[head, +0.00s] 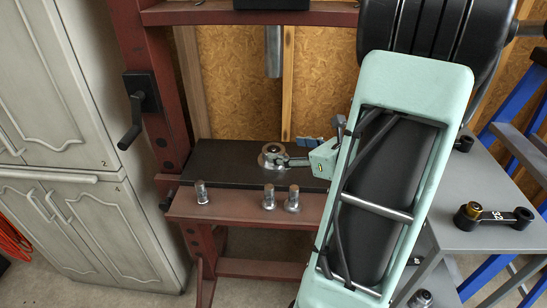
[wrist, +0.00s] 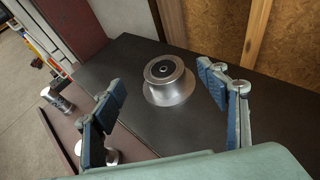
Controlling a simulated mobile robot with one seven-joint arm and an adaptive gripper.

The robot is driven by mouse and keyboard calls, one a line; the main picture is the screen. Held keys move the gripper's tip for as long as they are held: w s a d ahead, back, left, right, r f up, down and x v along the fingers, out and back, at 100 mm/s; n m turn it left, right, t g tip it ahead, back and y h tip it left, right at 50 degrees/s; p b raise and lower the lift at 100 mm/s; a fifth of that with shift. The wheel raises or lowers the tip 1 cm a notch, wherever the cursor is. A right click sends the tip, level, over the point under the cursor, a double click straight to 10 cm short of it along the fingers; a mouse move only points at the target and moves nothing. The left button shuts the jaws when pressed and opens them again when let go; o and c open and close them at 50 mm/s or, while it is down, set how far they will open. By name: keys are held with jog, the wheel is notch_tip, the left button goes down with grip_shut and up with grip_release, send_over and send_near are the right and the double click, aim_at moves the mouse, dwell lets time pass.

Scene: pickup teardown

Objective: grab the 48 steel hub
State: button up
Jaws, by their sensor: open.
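The steel hub (head: 268,158) sits upright on the black plate of the red press frame. It is a shiny round piece with a wide flange and a dark-ringed bore, and it also shows in the wrist view (wrist: 166,84). No number is legible on it. My gripper (head: 292,152) is beside the hub on its right in the head view. In the wrist view, my gripper (wrist: 164,100) has its two blue-padded fingers spread wide, with the hub ahead between their tips. I see no clear contact, and the jaws are empty.
Three small metal cylinders (head: 268,197) stand on the red front beam (head: 235,207). The black plate (head: 225,165) is otherwise clear. A black link (head: 495,216) lies on the grey table (head: 455,238) at right. A crank handle (head: 130,130) projects from the left post.

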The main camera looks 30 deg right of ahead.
aim_at(273, 149)
jog(key=b+x, duration=0.1)
jog(key=x, duration=0.6)
jog(key=shift+w+d+f, duration=0.1)
jog(key=shift+d, duration=0.05)
grip_shut()
dwell(0.5)
